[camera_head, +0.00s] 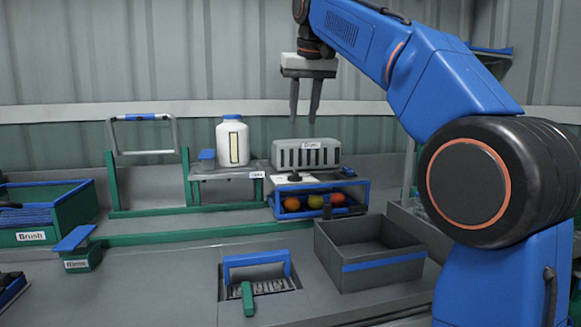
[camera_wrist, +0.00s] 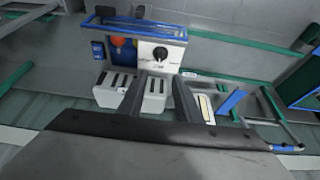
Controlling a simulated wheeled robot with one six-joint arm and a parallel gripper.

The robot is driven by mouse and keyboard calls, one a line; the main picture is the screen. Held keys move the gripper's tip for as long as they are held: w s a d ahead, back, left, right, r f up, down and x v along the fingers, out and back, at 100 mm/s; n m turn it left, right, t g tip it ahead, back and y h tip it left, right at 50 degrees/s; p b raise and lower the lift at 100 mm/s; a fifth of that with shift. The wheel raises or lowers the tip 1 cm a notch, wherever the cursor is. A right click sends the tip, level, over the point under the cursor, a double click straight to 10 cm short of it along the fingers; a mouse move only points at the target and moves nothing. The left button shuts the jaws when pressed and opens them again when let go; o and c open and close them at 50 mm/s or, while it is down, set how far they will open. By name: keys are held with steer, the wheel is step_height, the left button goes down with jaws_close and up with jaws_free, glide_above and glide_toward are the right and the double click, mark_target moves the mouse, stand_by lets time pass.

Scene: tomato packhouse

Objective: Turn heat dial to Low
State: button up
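The heat dial is a black knob (camera_wrist: 161,53) on a white panel (camera_wrist: 177,60) in the wrist view. In the head view the dark knob (camera_head: 294,178) sits on that panel, in front of a grey slotted unit (camera_head: 306,153) and above a blue-framed bay. The markings and pointer setting are too small to read. My gripper (camera_head: 305,120) hangs above the slotted unit in the head view, fingers down. In the wrist view my gripper (camera_wrist: 159,90) has its two fingers apart with nothing held between them, clear of the knob.
The blue-framed bay (camera_head: 275,205) holds red and yellow round fruit. A white bottle (camera_head: 232,145) stands left on a grey shelf. An open grey bin (camera_head: 385,270) is front right. A blue handle (camera_head: 257,262) spans a slot in front. A green bin (camera_head: 75,222) is far left.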

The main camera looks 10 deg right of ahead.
mark_target(295, 172)
steer(key=x, duration=1.7)
steer(key=shift+w+f, duration=0.1)
steer(key=shift+c, duration=0.7)
jaws_close()
